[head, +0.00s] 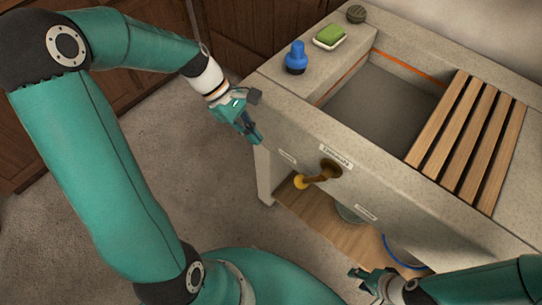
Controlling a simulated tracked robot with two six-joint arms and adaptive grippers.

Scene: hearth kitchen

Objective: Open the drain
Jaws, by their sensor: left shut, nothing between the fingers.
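A stone sink (390,172) stands at the right, its basin (385,103) holding a flat grey surface below an orange line. On its front face, a brown drain fitting (328,171) with a yellow round end (300,182) sticks out below a white label. I cannot tell how the fitting is set. My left gripper (254,136) is shut and empty, in front of the sink's left front corner, up and left of the fitting and apart from it. My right gripper (362,281) is low at the front, below the fitting; its finger gap is unclear.
A blue bottle-like object (296,57), a green sponge on a white dish (329,37) and a dark round scrubber (356,14) stand on the ledge. A wooden slatted rack (470,135) covers the right of the basin. A blue-rimmed container (387,243) is below.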

